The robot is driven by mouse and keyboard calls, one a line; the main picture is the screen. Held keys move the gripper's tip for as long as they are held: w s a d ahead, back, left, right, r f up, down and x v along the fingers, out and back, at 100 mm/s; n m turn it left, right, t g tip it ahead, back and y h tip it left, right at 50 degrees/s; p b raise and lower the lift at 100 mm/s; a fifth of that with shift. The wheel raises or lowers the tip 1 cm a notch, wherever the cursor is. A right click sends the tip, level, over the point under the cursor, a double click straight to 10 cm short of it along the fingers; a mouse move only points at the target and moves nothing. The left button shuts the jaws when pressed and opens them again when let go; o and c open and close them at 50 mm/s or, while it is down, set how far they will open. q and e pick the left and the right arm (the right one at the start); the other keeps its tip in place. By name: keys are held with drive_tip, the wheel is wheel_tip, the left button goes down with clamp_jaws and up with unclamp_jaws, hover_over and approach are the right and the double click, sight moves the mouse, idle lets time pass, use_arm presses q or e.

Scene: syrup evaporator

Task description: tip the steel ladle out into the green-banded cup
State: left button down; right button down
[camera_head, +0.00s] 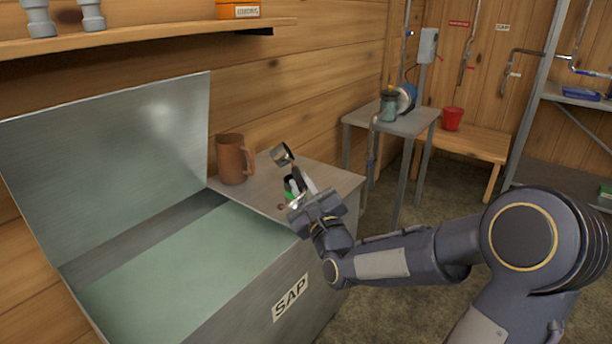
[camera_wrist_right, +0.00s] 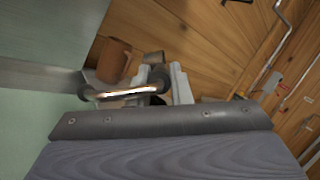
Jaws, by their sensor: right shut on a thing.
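My right gripper (camera_head: 303,186) is shut on the steel ladle (camera_head: 282,154), above the small grey table surface beside the sap tank. The ladle's bowl stands up and to the left of the fingers and looks tilted; its contents cannot be seen. The green-banded cup (camera_head: 289,188) is mostly hidden behind the gripper; only a bit of green and white shows. In the right wrist view the fingers (camera_wrist_right: 166,86) close around the ladle, and a shiny metal length (camera_wrist_right: 125,92) of it crosses in front. My left gripper is not in view.
A brown mug (camera_head: 231,160) stands left of the gripper. The sap tank (camera_head: 230,295), lid (camera_head: 110,150) up, holds pale green liquid. A shelf (camera_head: 150,37) hangs upper left.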

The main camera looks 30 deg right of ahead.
wheel_tip(320, 180, up, 6)
drive_tip(key=w+a+n+g+y+p, duration=0.1)
drive_tip(key=a+n+g+y+p, duration=0.1)
drive_tip(key=n+g+p, duration=0.2)
drive_tip(key=shift+w+a+f+n+p, duration=0.15)
drive_tip(key=shift+a+n+p, duration=0.25)
drive_tip(key=shift+n+p, duration=2.4)
drive_tip(key=shift+n+b, duration=1.1)
